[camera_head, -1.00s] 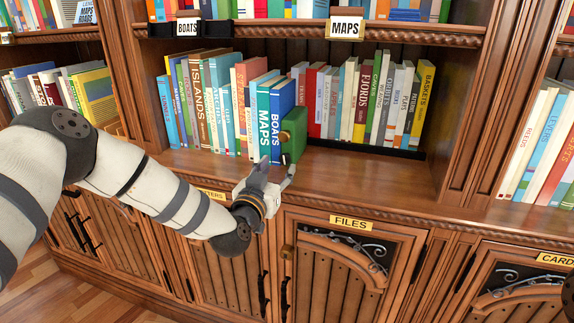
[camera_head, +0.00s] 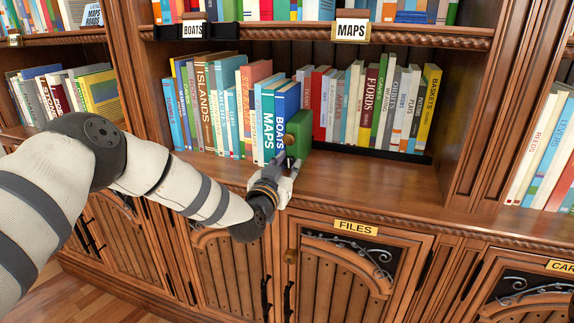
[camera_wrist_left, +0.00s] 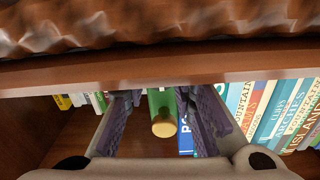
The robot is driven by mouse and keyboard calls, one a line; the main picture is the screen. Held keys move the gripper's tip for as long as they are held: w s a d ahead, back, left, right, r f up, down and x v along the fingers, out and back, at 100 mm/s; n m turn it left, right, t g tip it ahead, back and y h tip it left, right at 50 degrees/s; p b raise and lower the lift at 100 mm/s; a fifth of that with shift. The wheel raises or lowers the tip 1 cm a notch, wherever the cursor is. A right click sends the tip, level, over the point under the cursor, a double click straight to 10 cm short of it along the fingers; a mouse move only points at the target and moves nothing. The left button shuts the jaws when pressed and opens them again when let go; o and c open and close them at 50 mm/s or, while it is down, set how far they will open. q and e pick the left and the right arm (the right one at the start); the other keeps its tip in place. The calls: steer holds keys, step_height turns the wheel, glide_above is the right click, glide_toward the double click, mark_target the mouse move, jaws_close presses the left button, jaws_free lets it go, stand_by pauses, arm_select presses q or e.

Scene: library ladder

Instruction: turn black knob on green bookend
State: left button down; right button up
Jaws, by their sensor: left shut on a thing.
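The green bookend (camera_head: 299,132) stands on the open shelf at the right end of the left row of books, beside the blue BOATS book (camera_head: 286,112). Its knob looks brass-gold, not black, in the left wrist view (camera_wrist_left: 164,126); the head view shows it small on the bookend's front. My left gripper (camera_head: 288,163) is at the bookend's lower front, below the knob. In the left wrist view its two fingers (camera_wrist_left: 158,108) flank the green bookend (camera_wrist_left: 160,100), shut on it. The exact contact is hard to see. My right gripper is not in view.
Books (camera_head: 375,105) stand right of the bookend, with bare shelf in front. Cabinet doors with a FILES label (camera_head: 356,228) lie below. The upper shelf bears a MAPS label (camera_head: 351,30).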

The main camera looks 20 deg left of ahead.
arm_select(q)
steer(key=shift+m, duration=0.5)
steer(key=c, duration=1.3)
jaws_free()
steer(key=shift+c, duration=0.2)
steer(key=s, duration=1.2)
steer(key=shift+a, duration=0.25)
